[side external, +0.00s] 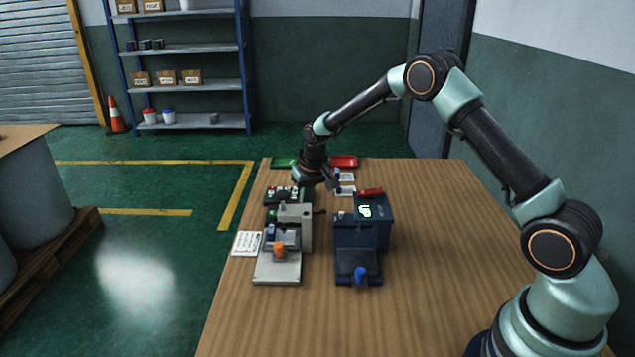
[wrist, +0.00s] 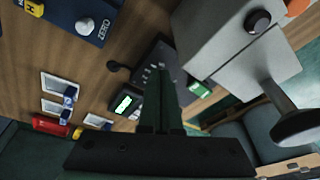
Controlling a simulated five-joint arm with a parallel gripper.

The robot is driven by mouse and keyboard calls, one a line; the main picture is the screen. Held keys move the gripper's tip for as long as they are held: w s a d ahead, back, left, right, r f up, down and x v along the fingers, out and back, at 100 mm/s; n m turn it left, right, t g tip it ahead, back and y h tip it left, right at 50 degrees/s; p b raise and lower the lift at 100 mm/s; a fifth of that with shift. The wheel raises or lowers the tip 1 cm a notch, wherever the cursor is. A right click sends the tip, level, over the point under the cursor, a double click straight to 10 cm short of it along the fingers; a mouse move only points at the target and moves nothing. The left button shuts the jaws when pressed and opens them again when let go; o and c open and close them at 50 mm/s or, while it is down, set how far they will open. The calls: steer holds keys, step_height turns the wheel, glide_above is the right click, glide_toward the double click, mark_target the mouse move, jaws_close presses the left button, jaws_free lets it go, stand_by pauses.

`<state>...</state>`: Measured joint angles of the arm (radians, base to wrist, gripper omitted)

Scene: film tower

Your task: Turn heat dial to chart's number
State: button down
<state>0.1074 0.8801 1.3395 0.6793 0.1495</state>
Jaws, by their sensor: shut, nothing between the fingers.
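My gripper (side external: 318,183) is above the far part of the table, behind the grey machine (side external: 292,215). Its fingers (wrist: 161,78) are shut with nothing between them, pointing toward a black unit (wrist: 146,62) with small marks on its face. I cannot tell whether they touch it. A white paper with writing (side external: 247,243), possibly the chart, lies left of the grey machine; its number is too small to read. The grey machine carries a round black knob (wrist: 258,22) in the wrist view. I cannot tell which knob is the heat dial.
A dark blue machine (side external: 368,232) with a lit display and blue knob stands right of the grey one. A red tray (side external: 344,161), a green tray (side external: 284,162) and white cards (side external: 346,178) lie at the back. The table's right side (side external: 450,235) is clear.

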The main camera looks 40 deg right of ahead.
steer(key=shift+w+a+r, duration=0.1)
steer(key=shift+w+a, duration=0.05)
steer(key=shift+a, duration=0.2)
stand_by(0.3)
steer(key=shift+s, duration=0.4)
steer(key=w+v, duration=0.1)
steer(key=v, duration=0.4)
steer(key=shift+r, duration=0.55)
steer(key=s+a+r+n+t, duration=0.2)
steer(key=s+a+r, duration=0.1)
steer(key=s+r, duration=1)
steer(key=s+a+r+n, duration=0.1)
steer(key=s+a+r, duration=0.1)
steer(key=s, duration=1.1)
steer(key=shift+s+t, duration=0.3)
steer(key=shift+t, duration=0.1)
